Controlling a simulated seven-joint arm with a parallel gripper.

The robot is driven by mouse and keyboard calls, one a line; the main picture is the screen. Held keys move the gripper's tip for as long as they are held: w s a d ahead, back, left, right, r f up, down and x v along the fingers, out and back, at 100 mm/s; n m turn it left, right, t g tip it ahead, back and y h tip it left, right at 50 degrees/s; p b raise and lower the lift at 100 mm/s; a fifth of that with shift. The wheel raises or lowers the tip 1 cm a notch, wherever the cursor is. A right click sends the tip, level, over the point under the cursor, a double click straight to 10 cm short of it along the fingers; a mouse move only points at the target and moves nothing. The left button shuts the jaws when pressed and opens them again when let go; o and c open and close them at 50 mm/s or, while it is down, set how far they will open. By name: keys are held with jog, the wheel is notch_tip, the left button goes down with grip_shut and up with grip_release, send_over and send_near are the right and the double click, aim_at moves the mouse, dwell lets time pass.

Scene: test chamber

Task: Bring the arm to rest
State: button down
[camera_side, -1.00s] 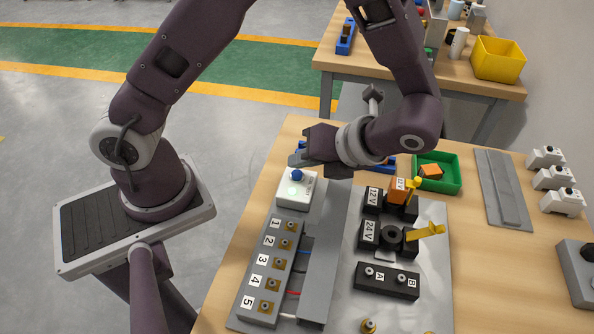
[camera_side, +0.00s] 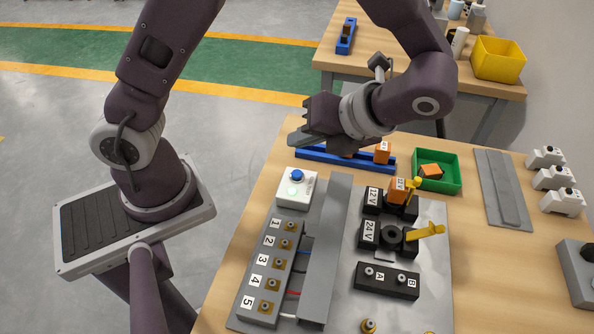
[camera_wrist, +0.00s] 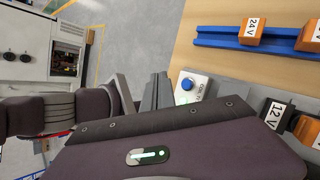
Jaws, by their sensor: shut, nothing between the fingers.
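My gripper (camera_side: 297,138) is shut and empty. In the side view it hangs in the air above the far left part of the work table, beyond and above a white box with a blue button (camera_side: 297,176). A green light glows on top of the box. The gripper and the button are apart. In the wrist view the gripper fingers (camera_wrist: 158,92) show at the centre, left of the same button box (camera_wrist: 190,88).
A blue rail (camera_side: 345,160) with orange blocks (camera_side: 382,153) lies behind the button box. A green bin (camera_side: 437,185) holds an orange block. A numbered terminal strip (camera_side: 268,268), the 12 V and 24 V holders (camera_side: 370,233) and yellow levers (camera_side: 424,232) stand in front.

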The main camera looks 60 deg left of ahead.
dwell(0.4)
jog(key=s+a+r+n+t+h, duration=0.1)
jog(key=s+r+n+t+h, duration=0.3)
jog(key=n, duration=0.7)
jog(key=s+a+r+n+t+h, duration=0.1)
jog(key=s+r+n+t+h, duration=0.3)
jog(key=r+n, duration=0.3)
jog(key=s+n, duration=0.1)
jog(key=n, duration=0.3)
jog(key=shift+s+a+n+t+h, duration=0.15)
jog(key=shift+s+n+t+h, duration=0.15)
jog(key=shift+n+t, duration=0.1)
